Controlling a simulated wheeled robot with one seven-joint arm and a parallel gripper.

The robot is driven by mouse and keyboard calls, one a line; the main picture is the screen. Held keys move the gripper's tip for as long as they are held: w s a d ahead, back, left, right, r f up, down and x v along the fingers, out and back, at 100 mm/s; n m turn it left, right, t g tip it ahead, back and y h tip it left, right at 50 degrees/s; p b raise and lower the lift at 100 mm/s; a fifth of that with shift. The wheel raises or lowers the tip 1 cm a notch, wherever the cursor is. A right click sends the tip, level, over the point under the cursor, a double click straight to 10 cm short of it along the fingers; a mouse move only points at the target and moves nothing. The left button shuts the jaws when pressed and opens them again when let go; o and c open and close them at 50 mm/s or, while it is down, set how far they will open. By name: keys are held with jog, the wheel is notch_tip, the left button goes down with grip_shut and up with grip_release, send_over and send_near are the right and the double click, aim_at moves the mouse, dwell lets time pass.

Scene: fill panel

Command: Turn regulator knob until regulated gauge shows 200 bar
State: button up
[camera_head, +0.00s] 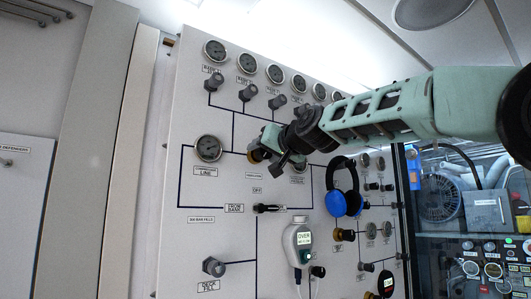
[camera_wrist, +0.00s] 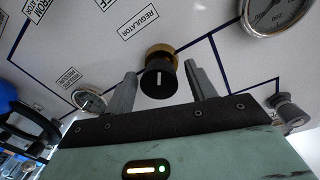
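The regulator knob (camera_wrist: 160,80) is black with a white mark on its face and a brass collar behind it, beneath the "REGULATOR" label in the wrist view. My gripper (camera_wrist: 162,74) is open, one finger on each side of the knob, with a small gap visible at both sides. In the head view my gripper (camera_head: 266,146) is at the panel, hiding most of the knob. A small gauge (camera_wrist: 90,101), apparently the regulated gauge, is left of my gripper in the wrist view, partly covered; its reading is too small to tell. My arm mostly hides it in the head view.
A line gauge (camera_head: 208,148) is left of my gripper. Several gauges and valve knobs line the panel (camera_head: 190,240) top. Blue headphones (camera_head: 343,188) hang just right of my gripper. A white handheld meter (camera_head: 298,240) hangs below. A black lever (camera_head: 266,208) sits under my gripper.

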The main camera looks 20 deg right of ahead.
jog(key=b+v, duration=0.6)
jog(key=v, duration=1.1)
jog(key=shift+s, duration=0.2)
dwell(1.8)
jog(key=s+a+f+n+g, duration=0.1)
jog(key=a+f+n+g, duration=0.3)
jog(key=f, duration=0.7)
jog(key=s+a+f+m+g, duration=0.15)
jog(key=a+f, duration=0.35)
jog(key=f, duration=0.7)
jog(key=s+a+f+n+g, duration=0.15)
jog(key=a+f+g, duration=0.3)
jog(key=f, duration=0.65)
jog(key=s+d+f+n+g+h, duration=0.1)
jog(key=s+f+n+g+h, duration=0.1)
jog(key=s+f, duration=0.8)
jog(key=s+d+f+n+g+h, duration=0.1)
jog(key=s+f+g, duration=0.4)
jog(key=s+f, duration=0.6)
notch_tip(320, 180, down, 4)
jog(key=shift+d+f+n+h, duration=0.1)
jog(key=shift+d+n+h, duration=0.3)
jog(key=shift+n, duration=0.5)
